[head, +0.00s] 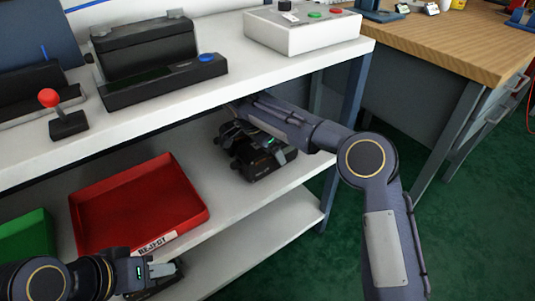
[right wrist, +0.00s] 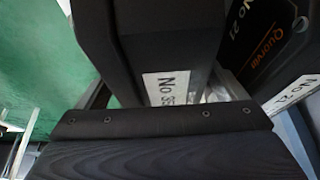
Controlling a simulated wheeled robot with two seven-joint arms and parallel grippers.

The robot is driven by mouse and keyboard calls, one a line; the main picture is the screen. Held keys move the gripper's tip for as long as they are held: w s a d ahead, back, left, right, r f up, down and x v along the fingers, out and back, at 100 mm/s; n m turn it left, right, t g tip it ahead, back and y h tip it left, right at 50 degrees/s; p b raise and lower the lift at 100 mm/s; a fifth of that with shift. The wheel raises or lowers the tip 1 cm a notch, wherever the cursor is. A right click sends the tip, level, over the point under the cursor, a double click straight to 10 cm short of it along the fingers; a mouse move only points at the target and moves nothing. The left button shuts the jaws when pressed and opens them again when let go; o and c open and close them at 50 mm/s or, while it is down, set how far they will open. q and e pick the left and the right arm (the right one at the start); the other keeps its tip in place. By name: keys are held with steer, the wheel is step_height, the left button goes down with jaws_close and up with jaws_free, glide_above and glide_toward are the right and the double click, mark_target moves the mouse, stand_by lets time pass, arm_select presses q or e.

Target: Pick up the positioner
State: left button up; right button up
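Dark positioners (head: 262,162) sit on the middle shelf under the white bench top, partly hidden by my right arm. In the right wrist view, a black positioner labelled "No 35…" (right wrist: 150,45) fills the middle, close to the camera. A second one, labelled "No 21" (right wrist: 262,40), stands at its right. My right gripper (head: 236,130) is at these units under the bench top; its fingers are mostly hidden, and I cannot tell whether it grips. My left gripper (head: 163,270) is at the lower left, near another dark unit (head: 158,287); its finger gap is unclear.
A red tray (head: 135,205) with a reject label and a green bin (head: 27,238) are on the shelf. The bench top (head: 225,90) above carries a black fixture (head: 160,75), a red-knobbed lever (head: 65,118) and a white control box (head: 300,35). A bench leg (head: 345,125) stands right.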

steer(key=c, duration=1.7)
steer(key=shift+r, duration=0.1)
steer(key=shift+c, duration=0.5)
